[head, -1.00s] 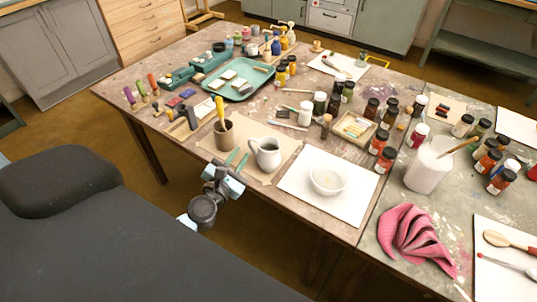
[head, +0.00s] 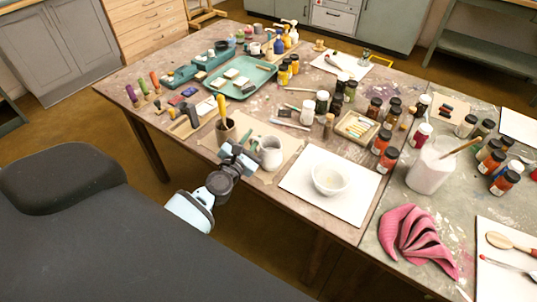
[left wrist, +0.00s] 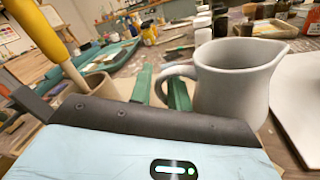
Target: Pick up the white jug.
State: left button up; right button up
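The white jug (head: 270,154) stands upright on a brown sheet near the table's front edge. In the left wrist view the jug (left wrist: 235,85) has its spout to the right and its handle to the left. My left gripper (head: 249,142) is at the jug's handle side. In the left wrist view its green fingers (left wrist: 160,88) are apart, and the outer curve of the handle shows in the gap between them. The right finger overlaps the handle loop; I cannot tell whether either finger touches it. My right gripper is in neither view.
A brown pot with a yellow-handled tool (head: 226,131) stands close left of the gripper. A white bowl (head: 329,179) sits on a white board (head: 300,187) to the jug's right. Several jars and bottles stand behind.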

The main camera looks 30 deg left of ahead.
pick_arm(q)
grip_shut()
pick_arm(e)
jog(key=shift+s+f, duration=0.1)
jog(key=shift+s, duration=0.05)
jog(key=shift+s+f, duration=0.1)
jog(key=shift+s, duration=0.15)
pick_arm(q)
jog(key=shift+r, duration=0.15)
